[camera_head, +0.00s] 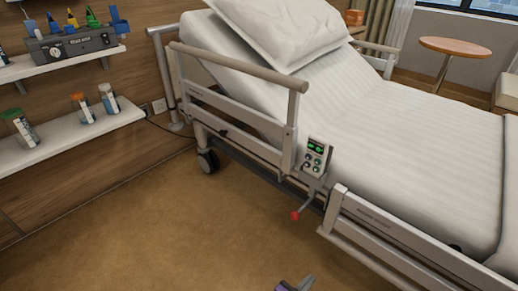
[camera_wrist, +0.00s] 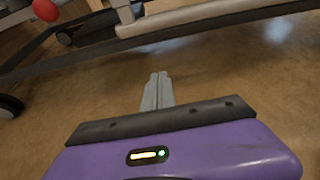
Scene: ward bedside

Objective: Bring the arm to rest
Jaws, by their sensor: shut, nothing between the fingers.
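My gripper (camera_wrist: 158,78) is shut and empty in the wrist view, its two grey fingertips together above the brown floor. Its purple body (camera_wrist: 180,152) fills the bottom of that view. In the head view only a small part of my gripper (camera_head: 306,281) shows at the bottom edge, over open floor in front of the bed. It touches nothing that I can see. The rest of my arm is out of the head view.
The bed (camera_head: 400,130) with raised backrest and side rails stands ahead. A control panel (camera_head: 314,156) and red-knobbed lever (camera_head: 295,215) stick out on its near side. Shelves (camera_head: 75,135) with several bottles are at left. The brown floor (camera_head: 150,230) at front left is clear.

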